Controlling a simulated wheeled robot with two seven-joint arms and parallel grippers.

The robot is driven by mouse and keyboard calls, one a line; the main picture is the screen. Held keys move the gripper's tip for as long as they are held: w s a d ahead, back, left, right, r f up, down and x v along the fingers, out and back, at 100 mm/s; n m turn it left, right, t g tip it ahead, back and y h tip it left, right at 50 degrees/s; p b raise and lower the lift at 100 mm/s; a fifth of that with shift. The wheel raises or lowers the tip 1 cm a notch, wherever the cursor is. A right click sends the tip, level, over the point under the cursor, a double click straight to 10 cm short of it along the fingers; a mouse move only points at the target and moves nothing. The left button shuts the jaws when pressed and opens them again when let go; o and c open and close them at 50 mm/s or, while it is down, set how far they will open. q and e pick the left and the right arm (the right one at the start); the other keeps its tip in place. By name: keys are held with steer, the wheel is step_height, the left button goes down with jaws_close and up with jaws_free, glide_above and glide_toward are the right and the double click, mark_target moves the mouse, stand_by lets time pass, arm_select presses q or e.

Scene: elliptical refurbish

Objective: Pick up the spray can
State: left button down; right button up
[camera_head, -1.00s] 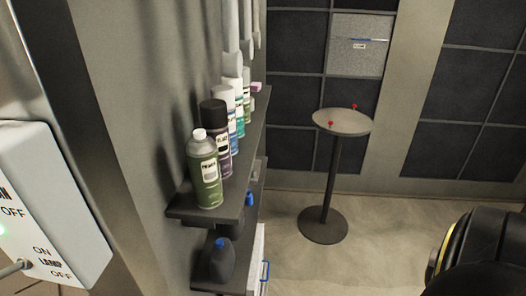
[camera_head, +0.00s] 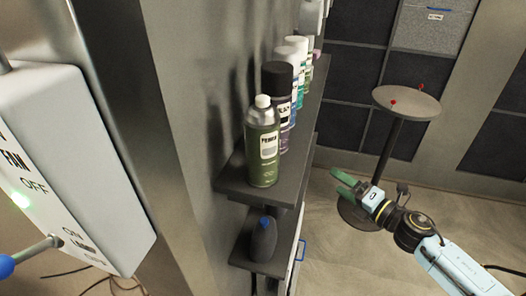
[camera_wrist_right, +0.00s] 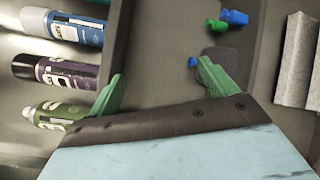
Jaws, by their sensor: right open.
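A green spray can (camera_head: 263,146) with a grey shoulder and white cap stands upright at the near end of the upper shelf in the head view. Behind it stands a dark purple can with a black cap (camera_head: 277,98). My right gripper (camera_head: 345,184) is to the right of the shelf, apart from the cans, with green fingers. In the right wrist view, its fingers (camera_wrist_right: 158,88) are spread with nothing between them. The green can also shows in the right wrist view (camera_wrist_right: 62,115), left of the left finger. My left gripper does not show.
More spray cans stand in a row behind, including one with a white cap (camera_head: 296,66). A lower shelf holds a dark bottle with a blue cap (camera_head: 264,240). A round pedestal table (camera_head: 406,103) stands at the back right. A switch box (camera_head: 75,165) is at the near left.

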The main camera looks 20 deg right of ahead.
steer(key=s+a+r+n+g+y, duration=0.2)
steer(key=a+r+n+y, duration=0.45)
steer(key=r+n, duration=0.45)
steer(key=n+g+y, duration=0.2)
steer(key=n+g, duration=0.1)
steer(key=n, duration=0.5)
glide_toward(254, 139)
step_height(254, 139, down, 3)
steer(key=w+d, duration=0.2)
steer(key=d, duration=0.1)
steer(key=shift+h, duration=0.25)
steer(key=p+x, duration=0.2)
steer(key=x, duration=0.5)
steer(key=shift+a, duration=0.3)
steer(key=x, duration=0.1)
steer(key=p+x, duration=0.1)
steer(key=x, duration=0.1)
steer(key=p+x, duration=0.1)
steer(key=shift+w+a+r, duration=0.25)
steer(key=shift+a+r, duration=0.05)
steer(key=shift+w+a+f, duration=0.1)
steer(key=shift+a, duration=0.05)
steer(key=c, duration=1.1)
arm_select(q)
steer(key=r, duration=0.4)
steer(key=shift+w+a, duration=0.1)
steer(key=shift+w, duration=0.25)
arm_select(e)
steer(key=shift+c, duration=0.4)
